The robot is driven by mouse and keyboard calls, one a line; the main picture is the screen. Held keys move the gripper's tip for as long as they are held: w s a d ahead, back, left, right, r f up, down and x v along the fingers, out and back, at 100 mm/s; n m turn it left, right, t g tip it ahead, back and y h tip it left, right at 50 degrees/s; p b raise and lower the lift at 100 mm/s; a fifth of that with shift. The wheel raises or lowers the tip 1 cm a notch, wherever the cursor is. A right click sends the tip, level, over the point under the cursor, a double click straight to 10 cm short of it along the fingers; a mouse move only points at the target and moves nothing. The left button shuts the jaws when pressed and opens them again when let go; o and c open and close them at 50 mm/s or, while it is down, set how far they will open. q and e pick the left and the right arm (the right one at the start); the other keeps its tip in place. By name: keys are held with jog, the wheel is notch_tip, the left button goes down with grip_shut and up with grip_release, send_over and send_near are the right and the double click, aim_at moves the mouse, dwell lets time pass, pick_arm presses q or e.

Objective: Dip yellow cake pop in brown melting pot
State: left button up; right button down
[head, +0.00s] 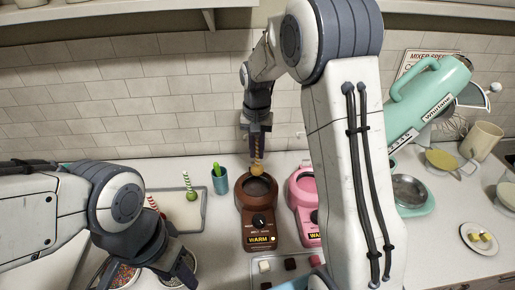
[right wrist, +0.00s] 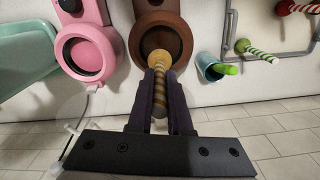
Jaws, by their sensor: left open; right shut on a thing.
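The yellow cake pop (head: 257,169), with a yellow-striped stick, hangs ball-down from my right gripper (head: 257,136). The right wrist view shows the fingers (right wrist: 160,100) shut on its stick, with the yellow ball (right wrist: 160,62) at the far end. The brown melting pot (head: 260,222) stands on the counter, and it also shows in the right wrist view (right wrist: 136,42). The ball overlaps the wall-side edge of its round opening in both views; I cannot tell whether it touches. My left gripper (head: 172,274) is open and low at the front left.
A pink melting pot (head: 302,212) stands close to the right of the brown one. A teal cup (head: 220,182) with a green object in it and a tray (head: 178,192) with green- and red-striped cake pops are to the left. A teal mixer (head: 425,105) is further right.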

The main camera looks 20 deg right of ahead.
aim_at(256, 167)
notch_tip(256, 167, down, 5)
jog(key=b, duration=0.3)
jog(key=shift+a+b, duration=0.15)
jog(key=shift+b, duration=0.2)
notch_tip(256, 167, down, 6)
jog(key=b, duration=0.3)
jog(key=shift+r, duration=0.15)
jog(key=shift+s, duration=0.15)
jog(key=shift+f, duration=0.25)
jog(key=shift+f+b, duration=0.35)
jog(key=shift+f, duration=0.15)
jog(key=shift+r, duration=0.15)
dwell(0.9)
jog(key=shift+r+p, duration=2.85)
jog(key=shift+r, duration=0.25)
